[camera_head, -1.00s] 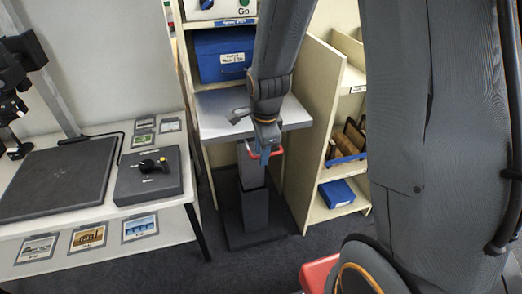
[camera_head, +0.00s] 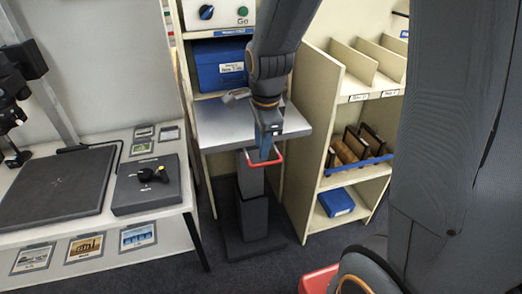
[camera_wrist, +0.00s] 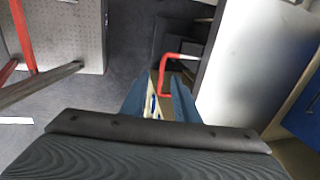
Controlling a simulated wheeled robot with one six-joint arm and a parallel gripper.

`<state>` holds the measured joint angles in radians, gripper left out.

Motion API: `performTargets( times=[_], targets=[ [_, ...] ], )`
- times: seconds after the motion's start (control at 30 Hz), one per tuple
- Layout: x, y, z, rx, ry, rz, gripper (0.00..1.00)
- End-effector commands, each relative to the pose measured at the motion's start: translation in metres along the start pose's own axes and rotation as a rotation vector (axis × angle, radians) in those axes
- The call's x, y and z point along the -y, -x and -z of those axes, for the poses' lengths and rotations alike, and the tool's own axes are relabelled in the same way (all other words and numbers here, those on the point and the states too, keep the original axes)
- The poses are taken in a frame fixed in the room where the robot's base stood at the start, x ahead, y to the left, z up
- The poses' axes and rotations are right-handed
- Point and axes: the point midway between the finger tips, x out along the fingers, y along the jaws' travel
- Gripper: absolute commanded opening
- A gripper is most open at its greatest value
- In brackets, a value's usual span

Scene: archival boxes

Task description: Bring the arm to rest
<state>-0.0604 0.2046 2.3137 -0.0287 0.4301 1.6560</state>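My gripper (camera_head: 267,153) hangs fingers-down from my arm, in front of the grey metal platform (camera_head: 222,124) of a lift stand. A red handle (camera_head: 279,161) at the platform's front edge shows close beside the fingers; I cannot tell whether they touch. In the wrist view, the two blue fingers of my gripper (camera_wrist: 160,88) stand apart with nothing clearly held between them. The red handle (camera_wrist: 164,80) lies just beyond the fingertips there, against the pale platform (camera_wrist: 245,75).
A shelf (camera_head: 333,100) at right holds brown items and a blue box (camera_head: 336,202). A blue archival box (camera_head: 220,65) stands behind the platform.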

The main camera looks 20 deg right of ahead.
Motion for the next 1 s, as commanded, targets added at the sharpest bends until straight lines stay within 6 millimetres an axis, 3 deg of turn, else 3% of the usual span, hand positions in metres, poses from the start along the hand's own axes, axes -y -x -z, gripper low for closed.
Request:
performTargets(
  times=[0.57,0.77,1.0],
  targets=[
    [-0.003,0.003,0.001,0.0,0.031,-0.004,0.28],
    [-0.029,0.008,0.006,0.004,0.318,-0.035,0.28],
    [-0.076,0.015,0.015,0.039,0.851,-0.089,0.28]
  ],
)
